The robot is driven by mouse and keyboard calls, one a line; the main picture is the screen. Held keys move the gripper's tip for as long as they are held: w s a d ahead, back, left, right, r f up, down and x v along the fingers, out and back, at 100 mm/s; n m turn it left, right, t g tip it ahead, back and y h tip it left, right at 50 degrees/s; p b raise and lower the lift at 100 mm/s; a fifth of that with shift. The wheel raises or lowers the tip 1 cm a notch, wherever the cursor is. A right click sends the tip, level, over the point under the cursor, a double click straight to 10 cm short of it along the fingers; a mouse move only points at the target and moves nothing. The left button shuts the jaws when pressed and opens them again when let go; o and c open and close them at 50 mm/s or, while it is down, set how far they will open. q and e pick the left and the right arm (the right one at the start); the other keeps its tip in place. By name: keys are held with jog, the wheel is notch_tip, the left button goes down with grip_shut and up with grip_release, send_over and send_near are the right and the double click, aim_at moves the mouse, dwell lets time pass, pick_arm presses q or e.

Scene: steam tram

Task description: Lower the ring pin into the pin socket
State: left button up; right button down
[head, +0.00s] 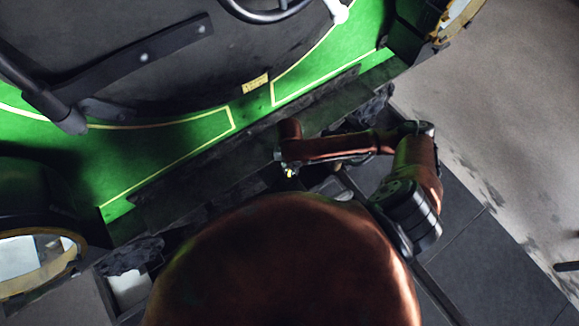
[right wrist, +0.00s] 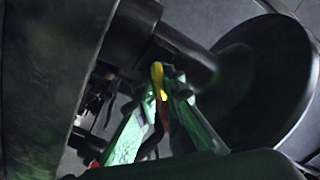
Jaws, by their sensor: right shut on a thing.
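The ring pin shows as a small yellow loop (right wrist: 157,75) between my fingertips in the right wrist view. In the head view it is a tiny yellow spot (head: 290,173). My right gripper (right wrist: 160,90) is shut on it, with green-lit fingers on either side. In the head view the right gripper (head: 286,168) is small and dark, below the tram's front edge. The lower part of the pin is hidden or too dark to tell. I cannot make out the pin socket among the dark parts by the fingertips. My left gripper is not in view.
A dark round buffer disc (right wrist: 265,85) and its thick shaft (right wrist: 185,55) lie close to the fingers. The green tram front (head: 160,165) and a dark beam (head: 215,150) run above the gripper. The paved floor (head: 495,235) at right is mostly clear.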

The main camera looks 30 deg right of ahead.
jog(key=shift+f, duration=0.65)
jog(key=shift+f+b, duration=0.35)
jog(key=shift+f, duration=0.6)
jog(key=c, duration=1.9)
grip_release()
jog(key=shift+c, duration=0.2)
jog(key=shift+r, duration=0.25)
notch_tip(320, 180, up, 12)
jog(key=shift+f, duration=0.15)
